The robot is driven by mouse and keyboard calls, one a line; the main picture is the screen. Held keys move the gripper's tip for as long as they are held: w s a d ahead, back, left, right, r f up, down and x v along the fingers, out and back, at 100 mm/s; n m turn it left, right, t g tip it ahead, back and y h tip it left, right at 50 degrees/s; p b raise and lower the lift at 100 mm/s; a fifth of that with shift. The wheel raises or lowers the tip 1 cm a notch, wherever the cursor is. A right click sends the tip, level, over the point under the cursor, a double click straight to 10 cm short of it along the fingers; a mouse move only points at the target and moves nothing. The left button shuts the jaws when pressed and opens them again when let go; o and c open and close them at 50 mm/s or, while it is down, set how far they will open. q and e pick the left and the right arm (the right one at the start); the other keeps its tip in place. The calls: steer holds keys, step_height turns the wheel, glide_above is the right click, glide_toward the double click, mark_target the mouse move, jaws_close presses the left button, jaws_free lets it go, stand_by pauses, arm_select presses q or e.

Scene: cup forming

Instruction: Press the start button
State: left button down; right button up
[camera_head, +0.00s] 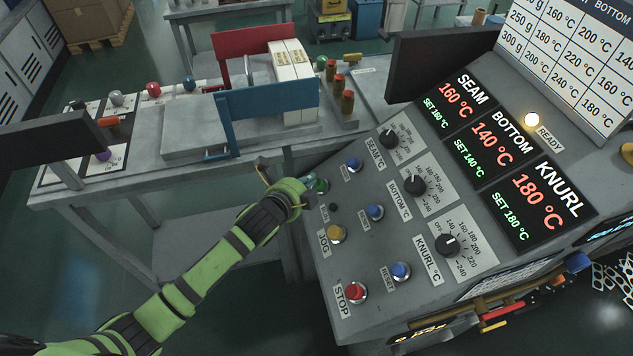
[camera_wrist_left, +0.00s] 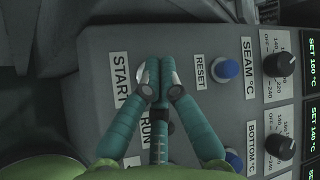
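The start button (camera_head: 321,186) is a green button in a metal ring at the upper left of the grey control panel (camera_head: 345,283). In the left wrist view a START label (camera_wrist_left: 120,78) lies beside its place, and my fingertips cover most of the button; bits of a metal ring show at their sides. My left gripper (camera_head: 309,185) is at the button, its teal fingers together at the tips with nothing seen between them. It also shows in the left wrist view (camera_wrist_left: 160,75). I cannot tell whether the tips touch the button. My right gripper is not in view.
Near the button are a blue reset button (camera_wrist_left: 227,69), a yellow JOG button (camera_head: 337,233), a red STOP button (camera_head: 355,292) and black temperature knobs (camera_head: 389,139). The READY lamp (camera_head: 532,120) glows; displays match their set values. A workbench (camera_head: 120,185) stands behind my arm.

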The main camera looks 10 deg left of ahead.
arm_select(q)
steer(key=shift+w+d+f, duration=0.1)
steer(key=shift+d+f, duration=0.2)
steer(key=shift+f, duration=0.1)
stand_by(0.5)
stand_by(0.3)
steer(key=shift+s+a+r+p, duration=0.25)
steer(key=shift+a+r+p, duration=0.25)
steer(key=shift+r+p, duration=0.25)
steer(key=a+r+p, duration=0.1)
steer(key=r+p, duration=0.1)
steer(key=p, duration=0.1)
steer(key=s+a+r+p, duration=0.1)
steer(key=r+p, duration=0.1)
steer(key=shift+a, duration=0.35)
stand_by(0.5)
